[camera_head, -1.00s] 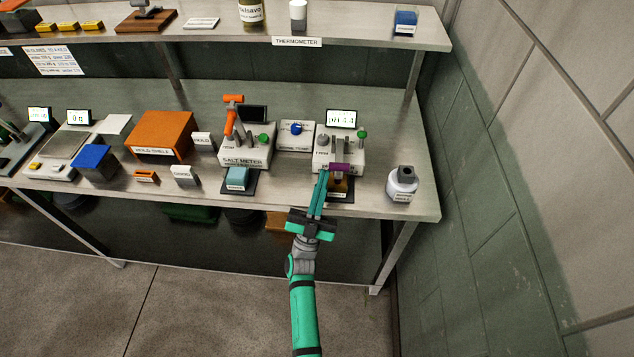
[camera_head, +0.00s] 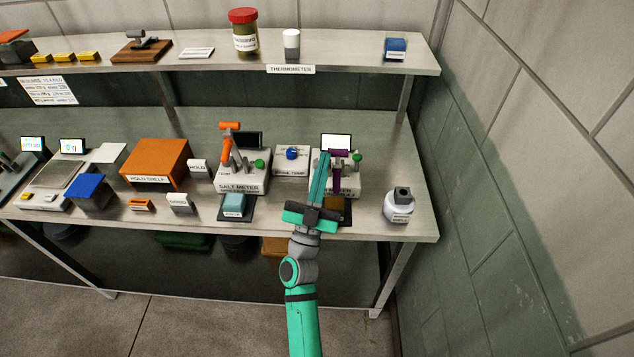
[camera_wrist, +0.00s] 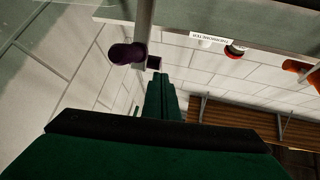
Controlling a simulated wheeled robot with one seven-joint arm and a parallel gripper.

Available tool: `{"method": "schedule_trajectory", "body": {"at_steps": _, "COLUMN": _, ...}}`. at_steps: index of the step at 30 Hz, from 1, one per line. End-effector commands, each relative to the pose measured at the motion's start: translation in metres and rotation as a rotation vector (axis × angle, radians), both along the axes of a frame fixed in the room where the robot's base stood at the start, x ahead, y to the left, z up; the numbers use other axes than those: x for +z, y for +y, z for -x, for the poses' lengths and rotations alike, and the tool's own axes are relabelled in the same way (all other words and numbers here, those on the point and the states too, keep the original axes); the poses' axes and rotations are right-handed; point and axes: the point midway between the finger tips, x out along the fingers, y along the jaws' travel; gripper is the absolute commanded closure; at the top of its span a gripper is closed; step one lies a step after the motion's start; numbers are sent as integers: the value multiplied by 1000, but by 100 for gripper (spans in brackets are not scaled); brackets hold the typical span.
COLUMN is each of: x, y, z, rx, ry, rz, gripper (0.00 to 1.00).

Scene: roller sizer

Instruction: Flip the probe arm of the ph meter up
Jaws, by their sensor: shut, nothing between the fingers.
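The pH meter (camera_head: 350,180) stands on the bench at the right, with a green knob and a screen (camera_head: 336,141) behind it. Its purple probe arm (camera_head: 337,172) now shows as a raised stem with a crossbar at the top. My gripper (camera_head: 325,154) is shut and empty, just left of the purple arm in the head view; I cannot tell if they touch. The fingers hide part of the meter. In the wrist view, the purple crossbar (camera_wrist: 127,54) shows up and left of my shut fingertips (camera_wrist: 161,76).
The salt meter (camera_head: 230,180), with an orange arm, stands to the left. A blue-knobbed box (camera_head: 291,160) sits between the meters. A white bottle (camera_head: 398,207) stands at the right front. A shelf (camera_head: 350,62) runs above the back, and a wall closes the right side.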

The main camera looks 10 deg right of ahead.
Motion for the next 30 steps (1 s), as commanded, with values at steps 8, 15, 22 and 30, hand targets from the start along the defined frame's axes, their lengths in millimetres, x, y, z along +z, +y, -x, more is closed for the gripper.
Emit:
{"method": "schedule_trajectory", "body": {"at_steps": 8, "x": 25, "y": -4, "z": -31, "rx": 1, "ry": -1, "rz": 0, "gripper": 100}}
{"method": "schedule_trajectory", "body": {"at_steps": 15, "x": 35, "y": -7, "z": -54, "rx": 2, "ry": 1, "rz": 0, "gripper": 100}}
{"method": "schedule_trajectory", "body": {"at_steps": 22, "x": 39, "y": -9, "z": -65, "rx": 2, "ry": 2, "rz": 0, "gripper": 100}}
{"method": "schedule_trajectory", "body": {"at_steps": 30, "x": 39, "y": -10, "z": -69, "rx": 2, "ry": 2, "rz": 1, "gripper": 100}}
